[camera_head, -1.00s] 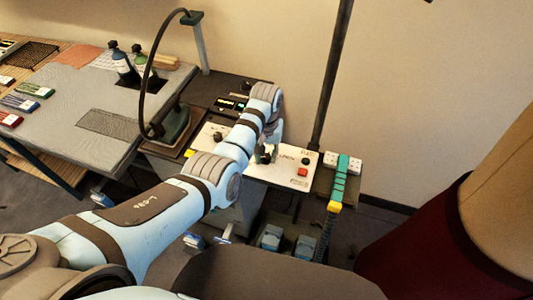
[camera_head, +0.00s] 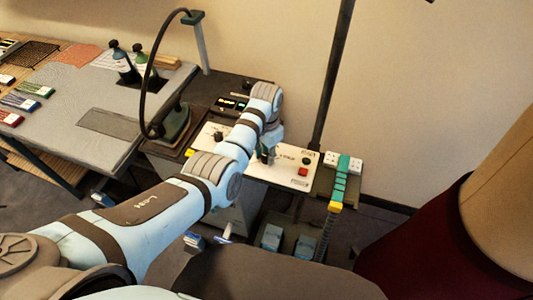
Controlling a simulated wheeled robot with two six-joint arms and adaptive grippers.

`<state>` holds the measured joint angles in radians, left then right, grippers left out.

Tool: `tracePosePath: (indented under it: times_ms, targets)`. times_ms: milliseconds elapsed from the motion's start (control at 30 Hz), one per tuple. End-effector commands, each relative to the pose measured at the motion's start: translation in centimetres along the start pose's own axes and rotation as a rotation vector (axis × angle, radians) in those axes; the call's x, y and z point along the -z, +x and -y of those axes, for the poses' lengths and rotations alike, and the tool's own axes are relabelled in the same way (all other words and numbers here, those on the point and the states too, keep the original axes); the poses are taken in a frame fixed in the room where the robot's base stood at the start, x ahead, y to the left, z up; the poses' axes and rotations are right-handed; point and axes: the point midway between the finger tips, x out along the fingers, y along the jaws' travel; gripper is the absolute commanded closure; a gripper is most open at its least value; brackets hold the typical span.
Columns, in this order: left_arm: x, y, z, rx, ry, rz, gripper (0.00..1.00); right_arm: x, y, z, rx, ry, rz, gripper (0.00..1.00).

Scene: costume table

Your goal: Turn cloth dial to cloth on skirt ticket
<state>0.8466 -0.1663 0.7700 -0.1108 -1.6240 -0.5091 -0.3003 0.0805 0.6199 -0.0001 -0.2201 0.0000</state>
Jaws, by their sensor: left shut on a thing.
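A cream control panel (camera_head: 285,174) stands beyond my left arm, with a dark knob (camera_head: 217,137) on its left part, a red button (camera_head: 303,171) and a small dark knob (camera_head: 306,160) on its right part. My left gripper (camera_head: 266,155) points down at the middle of the panel, shut on a dial that its fingers and wrist mostly hide. The dial's pointer and the small lettering are too small to read. I cannot pick out a skirt ticket for certain. My right gripper is not in view.
An iron (camera_head: 178,123) with a black hose stands left of the panel. A dark pole (camera_head: 332,80) rises behind the panel, and a dark red dress form (camera_head: 430,245) stands at right.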

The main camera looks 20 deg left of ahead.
Motion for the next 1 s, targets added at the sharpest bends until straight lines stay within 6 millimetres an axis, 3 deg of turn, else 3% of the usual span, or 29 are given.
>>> tracePosePath:
  times_ms: [433, 1000]
  targets:
    - [0.18, -0.10, -0.01, 0.002, 0.290, -0.006, 1.00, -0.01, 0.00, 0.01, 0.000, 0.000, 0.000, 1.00]
    - [0.19, -0.09, -0.06, 0.001, 0.354, -0.006, 1.00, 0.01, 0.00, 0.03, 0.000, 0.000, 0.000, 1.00]
